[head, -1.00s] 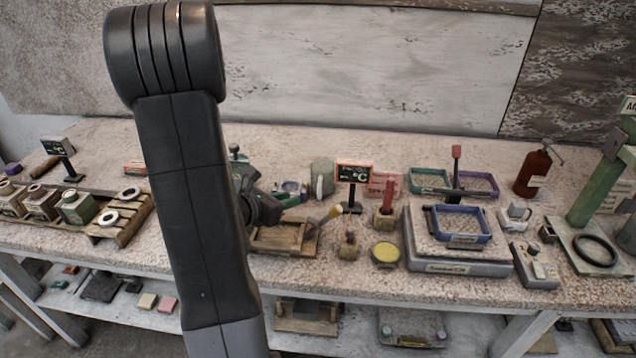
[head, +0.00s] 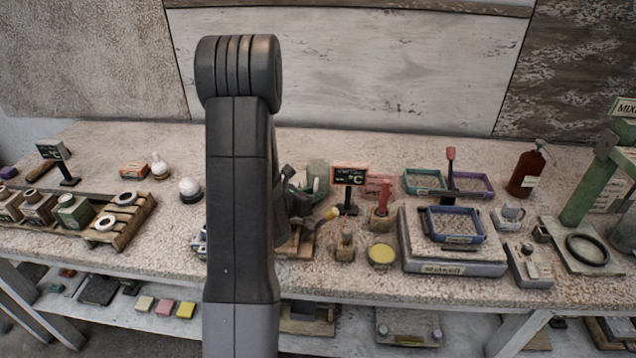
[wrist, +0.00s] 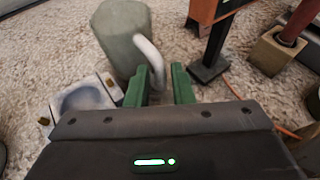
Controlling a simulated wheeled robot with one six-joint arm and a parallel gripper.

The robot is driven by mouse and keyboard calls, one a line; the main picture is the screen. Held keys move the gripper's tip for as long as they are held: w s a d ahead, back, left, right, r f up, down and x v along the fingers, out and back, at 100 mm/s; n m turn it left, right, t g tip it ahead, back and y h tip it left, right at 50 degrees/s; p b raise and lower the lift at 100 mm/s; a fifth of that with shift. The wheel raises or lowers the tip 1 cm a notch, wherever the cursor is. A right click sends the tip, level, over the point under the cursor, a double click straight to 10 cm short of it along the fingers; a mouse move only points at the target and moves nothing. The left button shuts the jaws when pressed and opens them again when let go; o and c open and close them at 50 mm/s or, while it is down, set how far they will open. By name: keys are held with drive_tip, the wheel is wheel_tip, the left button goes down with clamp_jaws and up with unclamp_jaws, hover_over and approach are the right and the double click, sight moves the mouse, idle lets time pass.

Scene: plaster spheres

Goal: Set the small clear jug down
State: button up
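The small jug (wrist: 122,38) is a dull grey-green cylinder with a pale curved handle (wrist: 150,62). It stands upright on the bench in the wrist view. The lower end of the handle shows at this gap, close to the left finger. I cannot tell whether they touch.
A small sign on a black stand (head: 349,178) is close right of the jug. A red stick in a wooden block (head: 381,218) stands further right. A pale dish-like holder (wrist: 85,98) lies left of my gripper.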

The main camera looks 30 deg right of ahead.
drive_tip(key=shift+x, duration=0.9)
clamp_jaws()
drive_tip(key=shift+r, duration=0.1)
